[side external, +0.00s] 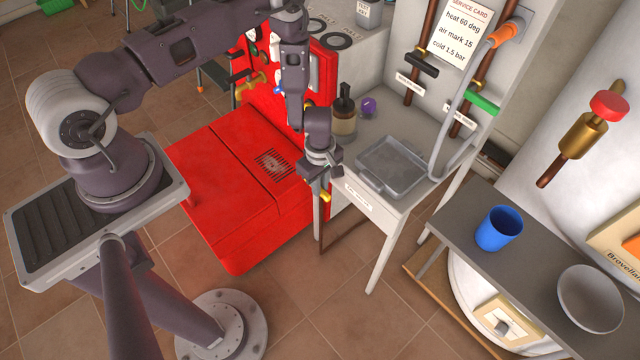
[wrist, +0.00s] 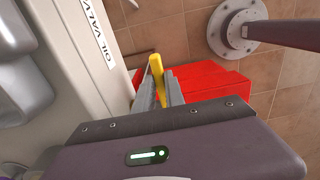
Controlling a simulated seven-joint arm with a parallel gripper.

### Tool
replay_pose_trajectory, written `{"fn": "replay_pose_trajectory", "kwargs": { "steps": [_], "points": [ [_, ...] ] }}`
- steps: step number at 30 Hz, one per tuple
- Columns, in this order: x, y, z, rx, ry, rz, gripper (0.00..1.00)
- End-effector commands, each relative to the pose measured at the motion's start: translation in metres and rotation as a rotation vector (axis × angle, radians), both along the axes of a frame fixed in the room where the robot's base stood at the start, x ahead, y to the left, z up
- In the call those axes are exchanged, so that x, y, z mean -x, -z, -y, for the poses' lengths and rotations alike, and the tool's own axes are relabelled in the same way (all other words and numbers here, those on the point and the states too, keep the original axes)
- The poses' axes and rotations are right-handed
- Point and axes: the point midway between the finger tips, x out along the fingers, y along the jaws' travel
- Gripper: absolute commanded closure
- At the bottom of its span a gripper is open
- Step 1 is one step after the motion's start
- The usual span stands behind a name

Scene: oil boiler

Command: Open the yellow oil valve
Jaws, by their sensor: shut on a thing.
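The yellow oil valve handle (wrist: 158,75) is a short yellow lever. In the wrist view it sits between the fingers of my gripper (wrist: 158,92), which is shut on it. The side external view shows the yellow handle (side external: 326,196) small at the fingertips of my gripper (side external: 319,185), beside the front left corner of the grey table. The label "OIL VALVE" (wrist: 97,32) is on the pale table edge left of the handle in the wrist view. The valve body and the pipe joint are mostly hidden by my gripper.
The red boiler (side external: 235,185) stands left of my gripper. The grey table (side external: 385,135) holds a metal tray (side external: 392,168), a dark-topped bottle (side external: 343,112) and a purple object (side external: 368,107). A shelf at right holds a blue cup (side external: 498,229) and a bowl (side external: 590,298).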

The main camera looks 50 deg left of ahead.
Motion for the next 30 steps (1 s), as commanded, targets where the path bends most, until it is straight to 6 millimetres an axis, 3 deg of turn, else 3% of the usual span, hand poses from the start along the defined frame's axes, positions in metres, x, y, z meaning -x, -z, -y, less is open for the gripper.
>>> {"fn": "replay_pose_trajectory", "kwargs": {
  "steps": [17, 30],
  "points": [
    [-0.001, -0.002, -0.001, 0.036, -0.002, 0.001, 1.0],
    [-0.001, -0.016, -0.014, 0.351, -0.008, 0.004, 1.0]
  ]
}}
